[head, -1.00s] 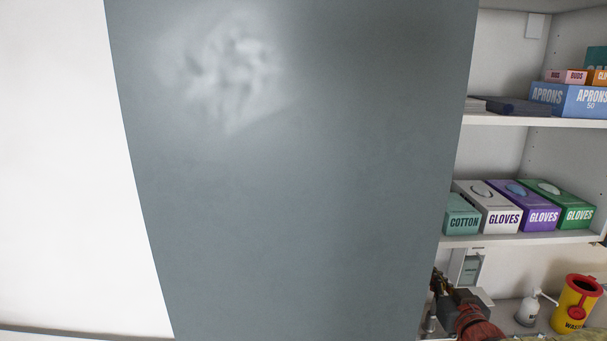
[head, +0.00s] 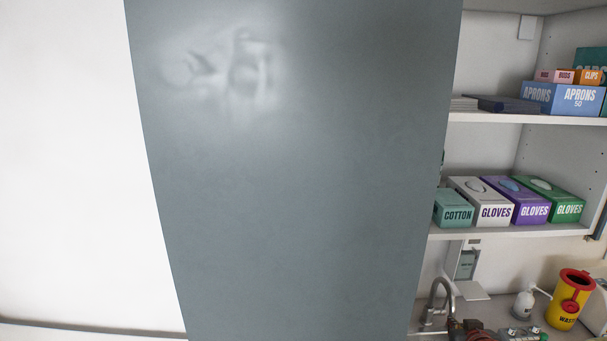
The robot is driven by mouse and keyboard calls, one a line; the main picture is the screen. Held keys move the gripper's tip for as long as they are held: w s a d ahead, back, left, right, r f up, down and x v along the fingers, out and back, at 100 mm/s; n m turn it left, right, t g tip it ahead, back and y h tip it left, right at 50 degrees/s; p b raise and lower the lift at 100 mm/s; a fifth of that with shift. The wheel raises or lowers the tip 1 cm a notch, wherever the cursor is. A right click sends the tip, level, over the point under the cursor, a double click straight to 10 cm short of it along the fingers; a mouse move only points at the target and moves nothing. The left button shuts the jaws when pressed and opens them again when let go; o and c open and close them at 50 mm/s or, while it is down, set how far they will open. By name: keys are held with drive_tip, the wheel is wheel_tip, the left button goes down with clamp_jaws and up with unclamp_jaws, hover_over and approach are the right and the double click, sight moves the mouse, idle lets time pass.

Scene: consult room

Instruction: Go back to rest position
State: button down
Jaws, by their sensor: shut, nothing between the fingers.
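My gripper's fingers cannot be made out in the head view. The rest of the arm is out of the frame. No held object is seen.
A large grey-blue panel (head: 300,200) fills the middle and hides what is behind it. To its right are shelves (head: 520,118) with aprons (head: 562,98) and glove boxes (head: 531,212). Below, a tap (head: 438,290), a white bottle (head: 524,302) and a yellow waste bin (head: 569,300) stand on the counter.

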drive_tip(key=s+a+f+m+g+b, duration=0.1)
drive_tip(key=s+a+f+g+b, duration=0.15)
drive_tip(key=s, duration=0.45)
drive_tip(key=s+a+f+g+b, duration=0.2)
drive_tip(key=s+f+g, duration=0.1)
drive_tip(key=s, duration=0.4)
drive_tip(key=s+a+f+n+y+b, duration=0.1)
drive_tip(key=s+a+n+y+b, duration=0.1)
drive_tip(key=s+a+b, duration=0.8)
drive_tip(key=s+a, duration=0.3)
drive_tip(key=a, duration=0.1)
drive_tip(key=shift+a+y+b, duration=0.3)
drive_tip(key=shift+a+y, duration=0.05)
drive_tip(key=shift+y, duration=0.05)
drive_tip(key=shift+s+d, duration=0.1)
